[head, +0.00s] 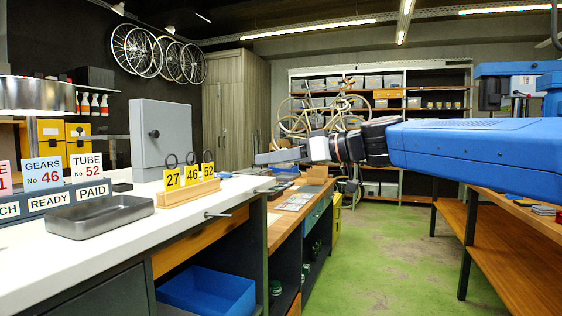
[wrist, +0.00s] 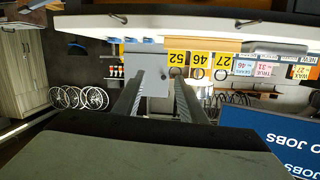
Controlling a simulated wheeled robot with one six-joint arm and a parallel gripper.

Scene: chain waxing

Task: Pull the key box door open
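The key box (head: 160,138) is a grey metal cabinet standing upright at the back of the white counter. My gripper (head: 264,158) reaches in from the right, over the counter's right end, pointing left and well apart from the box. In the wrist view, which is upside down, the grey key box (wrist: 157,82) shows beyond my gripper (wrist: 158,75). Its two fingers stand apart with nothing between them.
A wooden stand (head: 188,192) with yellow tags 27, 46 and 52 and rings stands on the counter in front of the box. A blue bin (head: 206,291) sits below. The green floor aisle is clear.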

